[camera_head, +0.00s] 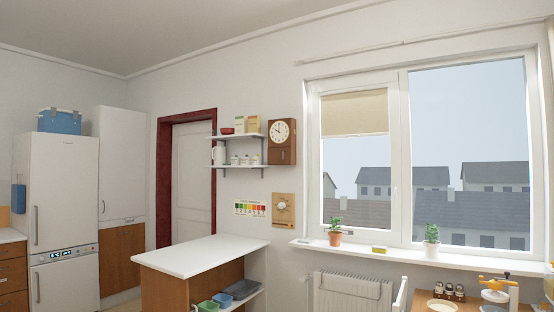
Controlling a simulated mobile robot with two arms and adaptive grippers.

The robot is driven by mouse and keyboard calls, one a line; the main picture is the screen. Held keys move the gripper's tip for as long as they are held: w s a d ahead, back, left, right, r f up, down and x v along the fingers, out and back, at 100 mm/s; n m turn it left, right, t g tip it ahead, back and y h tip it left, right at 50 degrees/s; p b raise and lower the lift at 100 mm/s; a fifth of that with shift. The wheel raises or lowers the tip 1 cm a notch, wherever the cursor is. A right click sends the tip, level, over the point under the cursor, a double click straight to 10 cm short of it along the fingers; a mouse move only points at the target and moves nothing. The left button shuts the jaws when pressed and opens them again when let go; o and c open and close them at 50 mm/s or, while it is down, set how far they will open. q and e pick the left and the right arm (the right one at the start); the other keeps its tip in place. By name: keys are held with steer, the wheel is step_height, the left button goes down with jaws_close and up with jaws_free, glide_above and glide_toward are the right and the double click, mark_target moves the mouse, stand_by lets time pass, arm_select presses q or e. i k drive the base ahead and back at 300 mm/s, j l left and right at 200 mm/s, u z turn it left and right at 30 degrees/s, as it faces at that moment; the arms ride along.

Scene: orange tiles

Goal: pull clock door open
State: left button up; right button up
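A brown wooden wall clock (282,142) hangs to the left of the window, just right of the wall shelves. Its round white dial (282,131) sits in the upper part, above a plain brown lower case (282,156). The clock is small in view; I cannot make out a door edge or a handle, and it looks closed. Neither of my grippers is in view.
A white-topped counter (200,255) stands below and left of the clock. Wall shelves (237,136) with jars are close to its left. A window sill (400,256) with potted plants and a radiator (350,295) are at the right.

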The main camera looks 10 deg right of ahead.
mark_target(275, 155)
steer(key=i, duration=1.1)
steer(key=i+z, duration=0.2)
steer(key=i, duration=0.35)
steer(key=i+z, duration=0.15)
steer(key=i, duration=0.35)
steer(key=i+j+z, duration=0.2)
steer(key=i, duration=0.35)
steer(key=i+j+z, duration=0.15)
steer(key=i, duration=0.35)
steer(key=j, duration=0.1)
